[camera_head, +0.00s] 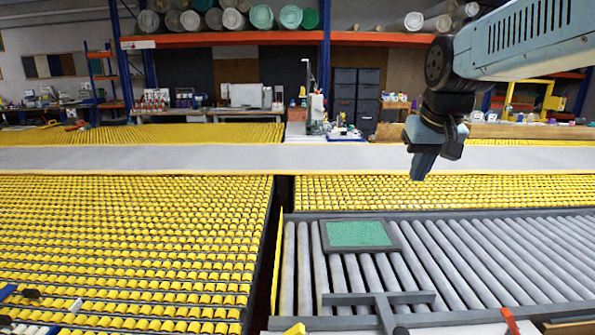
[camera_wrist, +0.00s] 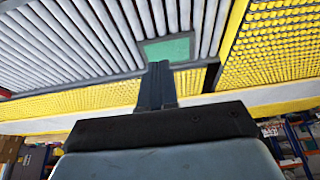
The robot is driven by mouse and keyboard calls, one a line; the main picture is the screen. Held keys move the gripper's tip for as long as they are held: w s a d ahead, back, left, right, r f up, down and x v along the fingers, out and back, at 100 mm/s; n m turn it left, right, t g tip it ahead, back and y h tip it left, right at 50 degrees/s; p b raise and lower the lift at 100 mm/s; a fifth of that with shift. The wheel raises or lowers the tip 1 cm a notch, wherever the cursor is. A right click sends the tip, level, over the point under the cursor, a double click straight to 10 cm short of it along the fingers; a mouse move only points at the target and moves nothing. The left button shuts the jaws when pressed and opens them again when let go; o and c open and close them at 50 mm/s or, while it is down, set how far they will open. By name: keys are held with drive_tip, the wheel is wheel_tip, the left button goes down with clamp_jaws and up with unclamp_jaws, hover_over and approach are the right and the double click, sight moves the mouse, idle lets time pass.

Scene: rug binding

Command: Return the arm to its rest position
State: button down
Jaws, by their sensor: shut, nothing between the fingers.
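My gripper (camera_head: 421,178) hangs from my arm at the upper right of the head view. It points down, in front of the long pale grey strip and above the roller bed. In the wrist view my gripper (camera_wrist: 157,66) shows with its fingers together and nothing between them. A green rectangular piece with a grey border (camera_head: 358,234) lies on the grey rollers, below and left of my gripper in the head view. The green piece also shows in the wrist view (camera_wrist: 167,50), just beyond the fingertips. My gripper is apart from it.
A grey roller conveyor (camera_head: 490,262) fills the lower right, with a grey T-shaped bar (camera_head: 378,301) at its near end. Yellow-wheeled beds (camera_head: 130,240) lie left and behind. A pale grey strip (camera_head: 150,158) crosses them. An orange-beamed rack (camera_head: 230,38) with rolls stands behind.

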drive_tip(key=s+f+t, duration=0.1)
drive_tip(key=s+f, duration=0.5)
drive_tip(key=s, duration=0.6)
drive_tip(key=shift+s, duration=0.3)
